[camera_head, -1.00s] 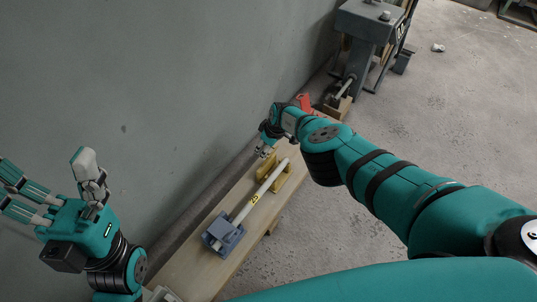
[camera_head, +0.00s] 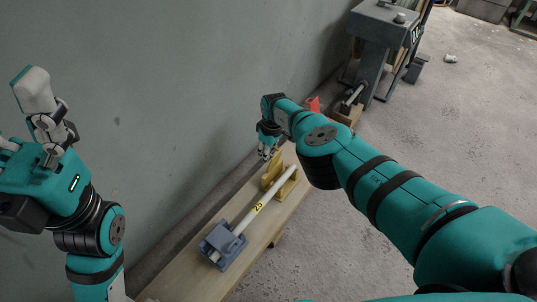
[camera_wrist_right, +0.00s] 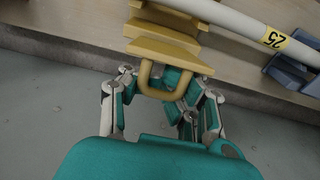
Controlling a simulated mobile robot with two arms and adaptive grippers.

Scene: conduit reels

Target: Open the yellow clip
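The yellow clip (camera_head: 288,185) sits on the wooden bench at the far end of a pale conduit (camera_head: 264,203) marked 25. In the right wrist view the clip (camera_wrist_right: 165,47) has stepped yellow blocks and a U-shaped loop handle (camera_wrist_right: 148,92) pointing toward my palm. My right gripper (camera_wrist_right: 162,100) is open, its fingers spread on both sides of the loop. In the head view the right gripper (camera_head: 267,152) is just beyond the clip, near the wall. My left gripper (camera_head: 22,125) is open and empty at the left, partly cut off by the picture edge.
A blue-grey holder (camera_head: 222,245) takes the conduit's near end. The bench (camera_head: 190,275) runs along the grey wall (camera_head: 170,100). A red object (camera_head: 313,104) and a grey machine (camera_head: 383,30) are beyond my right wrist.

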